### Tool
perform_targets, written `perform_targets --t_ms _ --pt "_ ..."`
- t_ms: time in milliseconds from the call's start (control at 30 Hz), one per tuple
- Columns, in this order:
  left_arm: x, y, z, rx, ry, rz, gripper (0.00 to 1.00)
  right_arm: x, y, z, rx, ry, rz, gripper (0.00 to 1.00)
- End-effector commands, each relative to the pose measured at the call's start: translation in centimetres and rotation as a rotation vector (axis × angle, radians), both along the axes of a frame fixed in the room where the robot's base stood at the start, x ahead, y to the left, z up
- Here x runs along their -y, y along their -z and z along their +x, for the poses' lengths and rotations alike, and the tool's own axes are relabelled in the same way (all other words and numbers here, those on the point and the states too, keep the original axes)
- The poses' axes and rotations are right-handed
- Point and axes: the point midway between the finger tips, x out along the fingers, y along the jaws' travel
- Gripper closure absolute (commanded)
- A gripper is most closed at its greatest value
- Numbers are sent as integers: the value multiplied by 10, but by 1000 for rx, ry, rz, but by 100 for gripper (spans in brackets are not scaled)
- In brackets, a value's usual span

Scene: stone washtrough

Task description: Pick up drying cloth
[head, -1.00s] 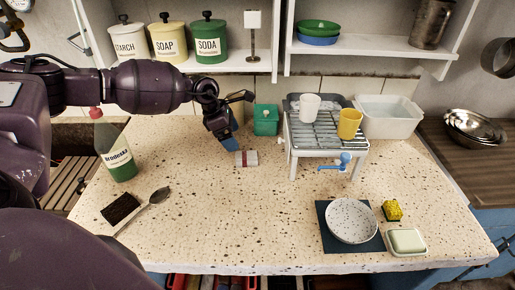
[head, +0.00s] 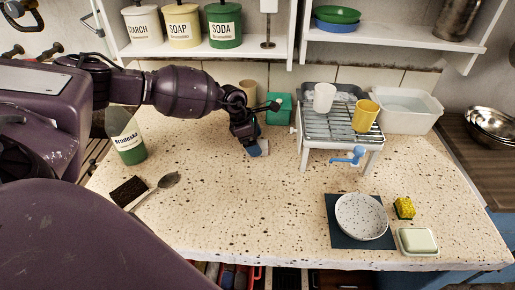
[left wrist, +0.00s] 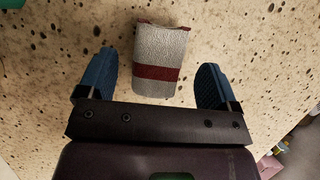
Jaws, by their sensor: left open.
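The drying cloth (left wrist: 157,48) is a small folded grey-white bundle with a dark red stripe, lying on the speckled stone top. In the left wrist view it lies between and slightly beyond the two blue fingertips of my left gripper (left wrist: 155,66), with a gap on each side. The gripper is open and holds nothing. In the head view my left gripper (head: 254,150) points down at the cloth's spot and hides most of it. My right gripper is not in view.
A green box (head: 279,108) and a rack (head: 345,127) with two cups stand behind and right. A speckled plate (head: 361,216), sponge (head: 404,207) and soap dish (head: 418,242) are front right. The middle front is clear.

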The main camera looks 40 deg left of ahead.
Motion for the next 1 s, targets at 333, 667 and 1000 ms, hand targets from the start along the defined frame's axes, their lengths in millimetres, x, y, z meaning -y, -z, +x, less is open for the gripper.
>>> perform_targets --t_ms 333,667,1000 --pt "6 19 5 1 -2 1 15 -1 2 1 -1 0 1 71" --pt "6 19 5 0 -1 0 58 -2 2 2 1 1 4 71" --pt "6 17 5 2 -2 0 69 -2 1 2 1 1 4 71"
